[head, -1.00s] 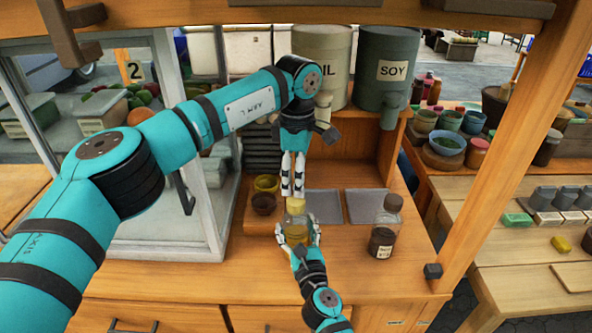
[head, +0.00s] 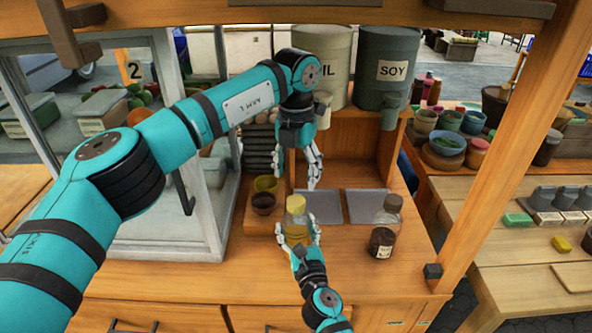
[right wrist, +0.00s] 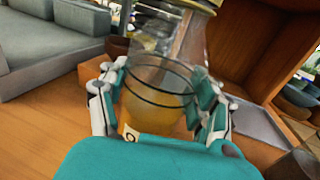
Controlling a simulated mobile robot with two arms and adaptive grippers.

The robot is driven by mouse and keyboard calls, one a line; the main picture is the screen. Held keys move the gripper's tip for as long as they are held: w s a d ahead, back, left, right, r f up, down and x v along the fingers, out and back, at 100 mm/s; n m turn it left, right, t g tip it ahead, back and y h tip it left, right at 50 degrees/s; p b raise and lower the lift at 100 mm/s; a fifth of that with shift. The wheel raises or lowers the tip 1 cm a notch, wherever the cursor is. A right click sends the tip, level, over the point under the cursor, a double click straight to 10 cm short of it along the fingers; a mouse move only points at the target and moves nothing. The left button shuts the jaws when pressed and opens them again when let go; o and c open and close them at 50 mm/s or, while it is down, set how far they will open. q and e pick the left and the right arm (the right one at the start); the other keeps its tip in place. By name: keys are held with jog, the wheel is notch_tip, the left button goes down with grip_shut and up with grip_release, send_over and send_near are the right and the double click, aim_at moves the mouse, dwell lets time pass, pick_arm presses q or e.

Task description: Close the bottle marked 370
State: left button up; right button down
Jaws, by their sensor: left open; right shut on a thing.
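A clear bottle (head: 296,222) of yellow liquid with a yellowish cap (head: 296,203) stands upright on the wooden counter. It also shows in the right wrist view (right wrist: 160,90), where the cap (right wrist: 190,4) sits at its top, cut by the frame. A label corner (right wrist: 130,135) shows one round character; the full number is hidden. My right gripper (head: 297,238) is shut around its lower body, fingers on both sides. My left gripper (head: 298,172) is open and empty just above the cap, fingers spread. How tightly the cap sits I cannot tell.
A dark bottle (head: 383,232) with a brown cap stands to the right. Two grey trays (head: 370,206) lie behind. Two small bowls (head: 264,202) sit to the left, near a glass case (head: 200,235). Large OIL and SOY containers (head: 388,85) stand at the back.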

aim_at(296, 200)
pick_arm(q)
jog(key=shift+f, duration=4.05)
jog(key=c, duration=1.3)
jog(key=shift+o, duration=0.2)
jog(key=m, duration=0.5)
jog(key=o, duration=1.4)
jog(key=shift+c, duration=0.2)
jog(key=shift+r, duration=0.15)
notch_tip(296, 200, up, 12)
